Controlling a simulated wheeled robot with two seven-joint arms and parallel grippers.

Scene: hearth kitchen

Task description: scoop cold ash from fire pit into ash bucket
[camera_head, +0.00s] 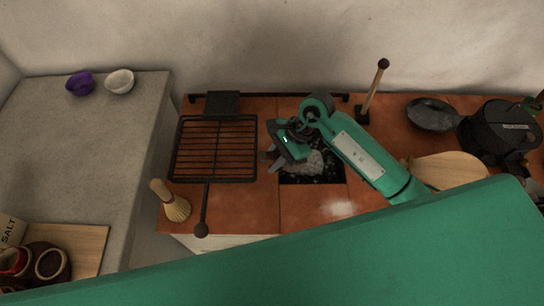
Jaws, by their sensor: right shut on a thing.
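The fire pit (318,176) is a dark square opening in the terracotta tile top, with black coals and a pale grey ash heap (308,162) in it. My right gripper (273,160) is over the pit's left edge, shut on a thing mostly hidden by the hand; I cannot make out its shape. A black round vessel (500,128) with a small label stands at the far right; I cannot read the label or tell whether it is the ash bucket. My left gripper is out of view.
A black grill grate (215,150) with a long handle lies left of the pit. A wooden-handled tool (373,90) stands behind. A dark pan (433,114) and round board (448,169) are right. My green arm covers the foreground.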

